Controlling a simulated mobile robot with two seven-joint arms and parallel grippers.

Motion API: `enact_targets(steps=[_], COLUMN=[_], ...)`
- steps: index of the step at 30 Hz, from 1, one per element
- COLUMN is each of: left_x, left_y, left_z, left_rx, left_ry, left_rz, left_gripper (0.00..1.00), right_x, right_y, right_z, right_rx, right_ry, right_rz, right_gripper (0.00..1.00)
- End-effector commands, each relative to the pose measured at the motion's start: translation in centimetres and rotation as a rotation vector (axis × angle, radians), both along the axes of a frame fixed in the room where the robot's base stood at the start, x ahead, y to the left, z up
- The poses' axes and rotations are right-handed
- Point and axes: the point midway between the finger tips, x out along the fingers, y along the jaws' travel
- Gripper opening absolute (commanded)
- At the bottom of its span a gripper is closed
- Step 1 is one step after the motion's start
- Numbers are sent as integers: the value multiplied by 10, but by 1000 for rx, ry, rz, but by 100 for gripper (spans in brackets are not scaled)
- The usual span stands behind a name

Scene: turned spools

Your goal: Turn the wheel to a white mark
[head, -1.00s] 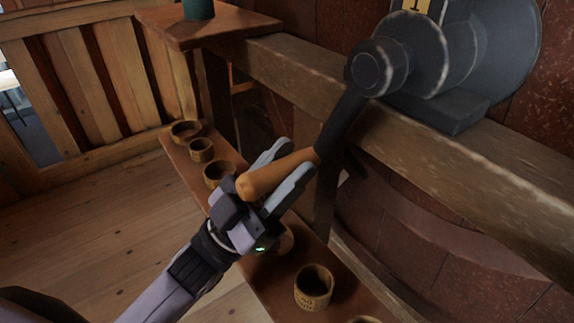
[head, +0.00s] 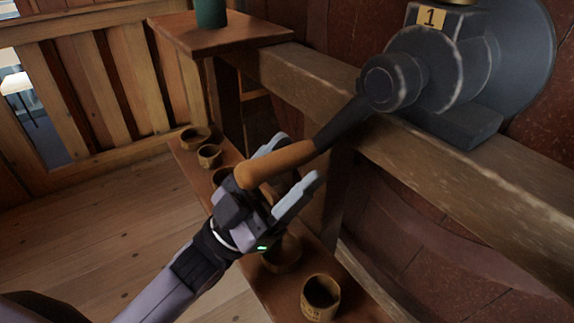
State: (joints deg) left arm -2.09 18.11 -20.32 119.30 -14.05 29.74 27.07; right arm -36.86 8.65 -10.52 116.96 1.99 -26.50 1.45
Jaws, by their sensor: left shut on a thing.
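The wheel is a dark grey metal drum (head: 520,60) at the upper right with a rounded hub (head: 392,82). A dark crank arm (head: 343,125) runs from the hub down to the left and ends in an orange-brown wooden handle (head: 275,163). My left gripper (head: 291,162) is shut on the handle, one finger on each side of it. A yellow plate (head: 430,17) with a black "1" shows at the top of the wheel's mount. I cannot make out a white mark. My right gripper is not in view.
A thick wooden beam (head: 450,165) carries the wheel's mount. Several small wooden cups stand on a narrow shelf (head: 300,262) under my left gripper, one cup (head: 320,297) nearest. A green container (head: 211,12) stands on a wooden ledge (head: 235,38). The floor at left is clear.

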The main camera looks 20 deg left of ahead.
Motion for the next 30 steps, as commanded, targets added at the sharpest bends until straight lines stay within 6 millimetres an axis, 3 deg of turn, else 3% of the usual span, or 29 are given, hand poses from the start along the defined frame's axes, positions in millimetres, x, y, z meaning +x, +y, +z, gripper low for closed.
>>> enact_targets(steps=[15, 30], left_x=[-30, -33], left_y=[34, 41], left_z=[-46, -48], left_rx=[1, -8], left_ry=[4, 2], left_rz=[1, 4], left_gripper=[57, 58], right_x=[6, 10], right_y=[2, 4], right_z=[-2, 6], right_rx=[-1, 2], right_ry=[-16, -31], right_rz=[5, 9], right_gripper=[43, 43])
